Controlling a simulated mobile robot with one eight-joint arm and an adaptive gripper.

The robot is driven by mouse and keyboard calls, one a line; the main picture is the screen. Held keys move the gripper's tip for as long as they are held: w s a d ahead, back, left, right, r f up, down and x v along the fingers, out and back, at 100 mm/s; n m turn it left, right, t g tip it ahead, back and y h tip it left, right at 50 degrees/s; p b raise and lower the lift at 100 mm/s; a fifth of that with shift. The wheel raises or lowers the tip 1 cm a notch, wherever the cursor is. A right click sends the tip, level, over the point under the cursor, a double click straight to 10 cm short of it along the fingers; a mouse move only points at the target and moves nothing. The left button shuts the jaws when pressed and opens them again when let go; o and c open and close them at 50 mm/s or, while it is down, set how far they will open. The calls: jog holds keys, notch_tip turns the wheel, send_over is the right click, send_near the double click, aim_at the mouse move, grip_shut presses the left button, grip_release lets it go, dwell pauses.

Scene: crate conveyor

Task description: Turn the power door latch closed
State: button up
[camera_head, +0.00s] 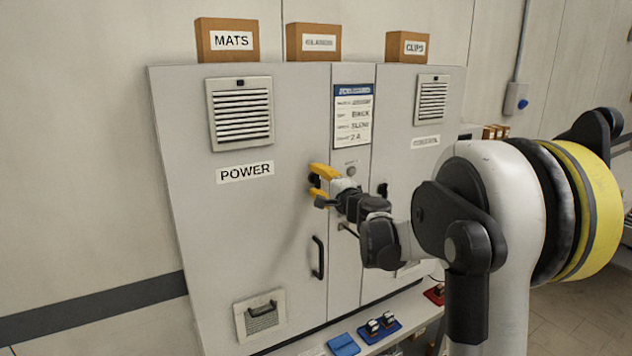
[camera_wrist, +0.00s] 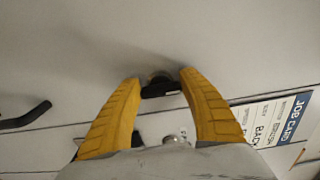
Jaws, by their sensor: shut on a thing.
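The power door (camera_head: 230,225) is the grey left door of the cabinet, marked with a POWER label (camera_head: 245,173). Its latch (camera_head: 314,181) is a small black knob near the door's right edge, partly covered by my gripper in the head view. My gripper (camera_head: 320,184) has yellow fingers and is shut on the latch. In the wrist view my gripper (camera_wrist: 160,82) has a finger on each side of the black latch handle (camera_wrist: 160,89), which lies across between the fingertips. A round metal part shows behind the handle. The door looks flush with the cabinet front.
A black door handle (camera_head: 318,257) sits below the latch. A job card (camera_head: 352,115) is on the middle panel. Another black latch (camera_head: 382,189) is on the right door. Boxes labelled MATS (camera_head: 228,41) and CLIPS (camera_head: 407,47) stand on top. A shelf with blue trays (camera_head: 380,328) runs below.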

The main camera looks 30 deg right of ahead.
dwell(0.3)
jog(key=o, duration=1.2)
jog(key=s, duration=1.2)
jog(key=shift+d, duration=0.25)
jog(key=shift+a, duration=0.1)
